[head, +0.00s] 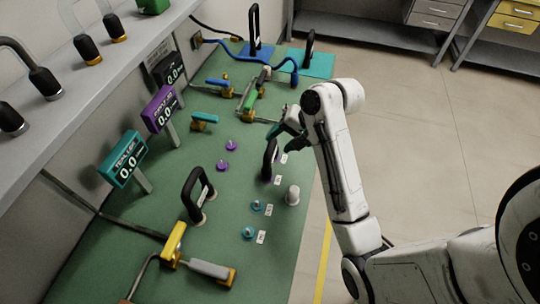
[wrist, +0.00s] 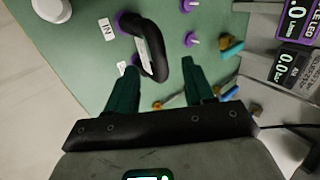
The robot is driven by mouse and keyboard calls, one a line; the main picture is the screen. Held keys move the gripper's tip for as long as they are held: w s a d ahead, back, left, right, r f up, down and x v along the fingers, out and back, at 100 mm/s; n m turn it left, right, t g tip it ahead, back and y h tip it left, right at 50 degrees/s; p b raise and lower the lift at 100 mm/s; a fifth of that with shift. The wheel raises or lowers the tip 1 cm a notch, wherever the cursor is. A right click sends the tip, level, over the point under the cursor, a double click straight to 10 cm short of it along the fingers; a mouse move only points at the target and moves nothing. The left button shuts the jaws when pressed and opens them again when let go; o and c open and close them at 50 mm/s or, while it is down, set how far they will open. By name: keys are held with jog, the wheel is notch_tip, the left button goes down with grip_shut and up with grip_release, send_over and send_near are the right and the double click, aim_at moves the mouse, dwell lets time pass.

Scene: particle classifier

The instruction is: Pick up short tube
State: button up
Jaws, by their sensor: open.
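A short black U-shaped tube (head: 269,158) stands upright on the green bench top, beside small white labels. In the wrist view the short tube (wrist: 152,48) rises from a purple port, just ahead of and between my fingers; its lower end overlaps the gap between them. My gripper (head: 288,132) is open with dark teal fingers, close beside the tube at its upper right in the head view. In the wrist view the gripper (wrist: 160,72) holds nothing. Contact between fingers and tube cannot be told. Another larger black U-shaped tube (head: 194,187) stands nearer the front left.
A white cylinder (head: 292,195), purple ports (head: 231,145) and teal ports (head: 256,205) sit around the tube. Purple (head: 160,108) and teal (head: 122,160) displays line the wall side. Valves and pipes (head: 250,95) lie further back. A shelf (head: 60,100) overhangs the left.

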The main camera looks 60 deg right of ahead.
aim_at(272, 149)
jog(key=x, duration=0.2)
jog(key=shift+w+a+f, duration=0.1)
jog(key=shift+w+f, duration=0.05)
jog(key=shift+f, duration=0.2)
jog(key=shift+x, duration=2.7)
jog(key=shift+a, duration=0.15)
jog(key=shift+c, duration=0.2)
grip_shut()
